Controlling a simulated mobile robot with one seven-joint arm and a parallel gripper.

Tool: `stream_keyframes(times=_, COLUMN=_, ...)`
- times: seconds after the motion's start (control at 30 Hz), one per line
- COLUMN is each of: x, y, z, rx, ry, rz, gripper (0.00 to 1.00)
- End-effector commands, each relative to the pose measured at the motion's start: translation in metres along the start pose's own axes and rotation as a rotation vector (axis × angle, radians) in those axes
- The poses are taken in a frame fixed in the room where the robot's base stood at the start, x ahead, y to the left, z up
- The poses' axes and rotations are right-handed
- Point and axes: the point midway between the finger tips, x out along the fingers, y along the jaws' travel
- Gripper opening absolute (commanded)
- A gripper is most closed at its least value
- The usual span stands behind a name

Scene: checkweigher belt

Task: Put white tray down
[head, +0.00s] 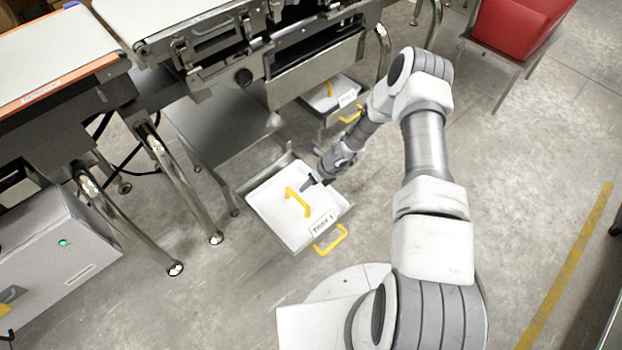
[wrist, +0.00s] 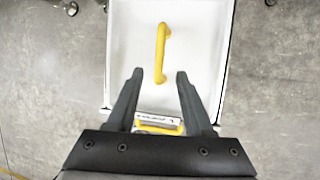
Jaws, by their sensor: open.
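The white tray (head: 272,212) has a yellow handle (head: 297,201) standing up from its middle, a label plate (head: 321,222) and a second yellow handle (head: 330,240) at its near end. It sits low beside the conveyor frame, in or on a grey metal holder. My gripper (head: 308,184) is open above the tray, close to the middle handle. In the wrist view the white tray (wrist: 200,50) lies below my gripper (wrist: 157,73); the middle handle (wrist: 161,50) is beyond and between the open fingertips, and nothing is held.
Another white tray (head: 335,92) with yellow handles stands behind, under the conveyor (head: 200,30). A red bin (head: 515,25) is at the back right.

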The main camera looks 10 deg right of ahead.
Motion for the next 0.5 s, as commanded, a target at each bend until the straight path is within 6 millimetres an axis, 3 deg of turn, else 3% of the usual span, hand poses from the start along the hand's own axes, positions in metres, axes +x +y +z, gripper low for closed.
stream_keyframes(times=0.17, x=-0.029, y=-0.002, z=0.024, rx=-0.116, ry=-0.023, rz=-0.009, gripper=0.52)
stream_keyframes(times=0.5, x=-0.143, y=0.013, z=0.098, rx=-0.614, ry=-0.075, rz=-0.047, gripper=0.52)
